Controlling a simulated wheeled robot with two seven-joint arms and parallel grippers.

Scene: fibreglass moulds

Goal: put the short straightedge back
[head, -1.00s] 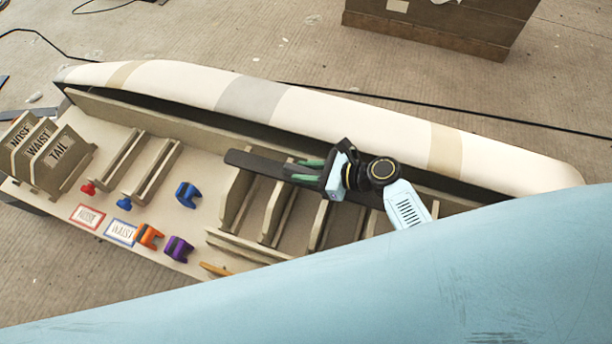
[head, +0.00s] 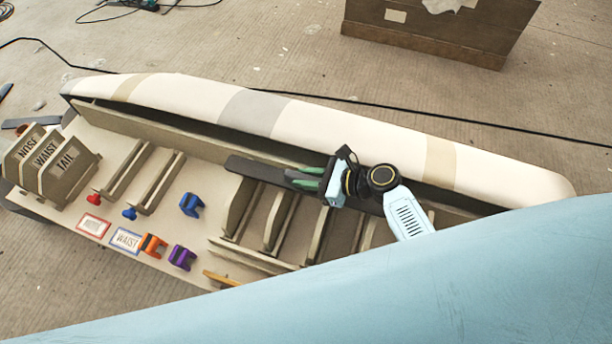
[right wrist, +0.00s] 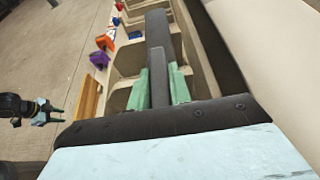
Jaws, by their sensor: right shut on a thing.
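A dark, flat straightedge (head: 252,168) lies along the inner side of the long mould. My right gripper (head: 303,179) is shut on it. In the right wrist view the straightedge (right wrist: 158,38) runs away from me between the green fingers (right wrist: 158,88). It is above the ribbed compartments (head: 262,222); whether it touches them I cannot tell. Its near part is hidden by my gripper. My left gripper (right wrist: 58,114) shows only in the right wrist view, at the left edge, with its fingers apart and empty, away from the bench.
Templates marked NOSE, WAIST and TAIL (head: 66,162) stand at the left. Empty slotted racks (head: 158,182), blue (head: 191,204), orange (head: 153,245) and purple (head: 182,257) blocks and labelled cards (head: 126,240) share the board. The cream mould (head: 340,130) lies behind.

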